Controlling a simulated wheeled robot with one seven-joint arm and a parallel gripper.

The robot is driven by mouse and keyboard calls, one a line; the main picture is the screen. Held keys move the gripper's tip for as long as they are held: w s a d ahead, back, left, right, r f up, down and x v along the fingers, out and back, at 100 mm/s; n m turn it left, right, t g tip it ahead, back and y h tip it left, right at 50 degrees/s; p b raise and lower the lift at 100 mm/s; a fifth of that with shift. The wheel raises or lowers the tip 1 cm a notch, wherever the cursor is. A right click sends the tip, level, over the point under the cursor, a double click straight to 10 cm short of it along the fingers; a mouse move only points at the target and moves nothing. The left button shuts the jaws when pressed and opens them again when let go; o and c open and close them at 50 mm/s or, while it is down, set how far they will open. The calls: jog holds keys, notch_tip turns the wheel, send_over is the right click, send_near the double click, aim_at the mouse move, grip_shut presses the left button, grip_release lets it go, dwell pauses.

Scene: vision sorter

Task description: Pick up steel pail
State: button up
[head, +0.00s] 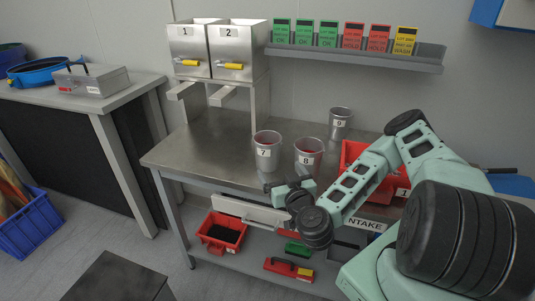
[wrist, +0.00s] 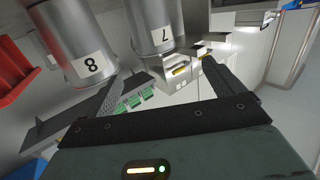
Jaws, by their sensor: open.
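Three grey steel pails stand on the metal bench. Pail 7 (head: 267,157) and pail 8 (head: 309,158) are near the front edge; pail 9 (head: 340,123) is farther back. The task does not say which pail is meant. My gripper (head: 280,184) is in front of the bench edge, just below pails 7 and 8. In the tilted wrist view my gripper (wrist: 161,68) is open with nothing between its fingers. Pail 7 (wrist: 152,22) shows beyond the gap, and pail 8 (wrist: 80,55) lies to the left. I see no contact with either pail.
Two steel hoppers (head: 219,48) with yellow handles stand at the back left. A shelf (head: 355,57) of coloured cards hangs on the wall. A red bin (head: 352,152) sits right of pail 8, partly behind my arm. The bench (head: 205,150) is clear left of pail 7.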

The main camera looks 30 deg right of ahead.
jog(key=b, duration=0.9)
send_near(271, 148)
jog(key=w, duration=0.3)
jog(key=w+d+f+b, duration=0.1)
jog(key=b, duration=0.1)
jog(key=shift+w+h+b, duration=0.2)
jog(key=shift+h+b, duration=0.1)
jog(key=shift+b, duration=0.1)
jog(key=shift+m, duration=0.3)
jog(key=x, duration=0.1)
jog(key=p+x, duration=0.1)
jog(key=x, duration=0.2)
jog(key=shift+r+p, duration=0.3)
jog(key=shift+r, duration=0.05)
jog(key=shift+p+x, duration=0.55)
jog(key=shift+x, duration=2.4)
jog(key=shift+d, duration=0.1)
jog(key=c, duration=1.1)
